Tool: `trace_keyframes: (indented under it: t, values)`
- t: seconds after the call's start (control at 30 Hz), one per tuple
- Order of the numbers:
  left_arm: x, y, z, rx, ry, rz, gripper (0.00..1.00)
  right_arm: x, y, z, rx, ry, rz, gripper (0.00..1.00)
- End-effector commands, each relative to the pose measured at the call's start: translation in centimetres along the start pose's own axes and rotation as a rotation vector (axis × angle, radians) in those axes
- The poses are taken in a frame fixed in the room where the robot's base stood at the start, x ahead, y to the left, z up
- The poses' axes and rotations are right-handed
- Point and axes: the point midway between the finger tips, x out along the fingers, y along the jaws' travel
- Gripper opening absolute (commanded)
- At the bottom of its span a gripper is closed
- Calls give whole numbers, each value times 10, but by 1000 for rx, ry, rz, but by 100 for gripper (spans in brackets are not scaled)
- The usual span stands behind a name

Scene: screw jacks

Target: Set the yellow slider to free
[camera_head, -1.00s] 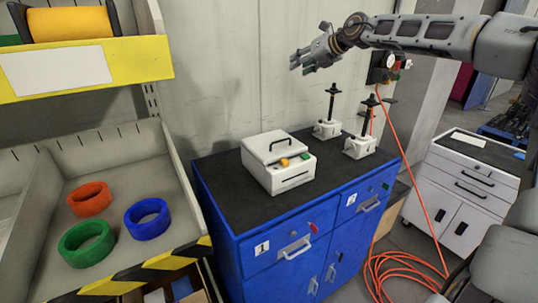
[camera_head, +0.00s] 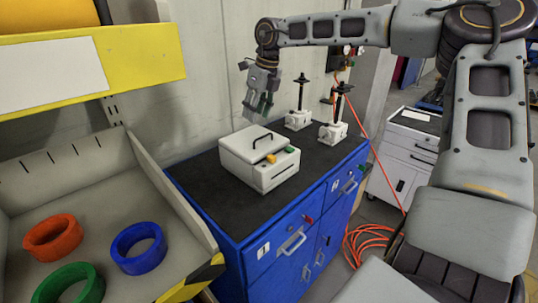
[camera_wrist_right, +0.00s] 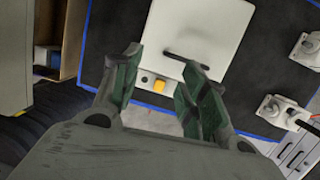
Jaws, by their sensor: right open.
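The yellow slider (camera_head: 271,158) is a small yellow piece on the front ledge of a white box (camera_head: 236,160) with a black-handled lid. A small green piece (camera_head: 290,149) sits to its right. The slider also shows in the right wrist view (camera_wrist_right: 158,84), low between the fingers. My right gripper (camera_head: 257,110) hangs fingers down above and behind the box, apart from it. It is open, with nothing between its green-padded fingers (camera_wrist_right: 165,65). My left gripper is not in view.
The box stands on the dark top of a blue cabinet (camera_head: 255,255). Two screw jacks (camera_head: 299,118) (camera_head: 333,131) stand to its right. A shelf bin with coloured rings (camera_head: 138,249) is at the left. An orange cable (camera_head: 385,160) hangs beyond the cabinet.

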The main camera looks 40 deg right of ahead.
Motion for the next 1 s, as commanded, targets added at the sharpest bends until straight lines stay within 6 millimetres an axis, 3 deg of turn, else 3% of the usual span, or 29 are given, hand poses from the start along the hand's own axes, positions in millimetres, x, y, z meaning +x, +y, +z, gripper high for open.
trace_keyframes:
  t: [0.5, 1.0]
  values:
    - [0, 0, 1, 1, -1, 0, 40, -7, -14, -52, 22, 237, -66, 43]
    - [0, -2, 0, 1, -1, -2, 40, -6, -14, -54, 32, 246, -68, 43]
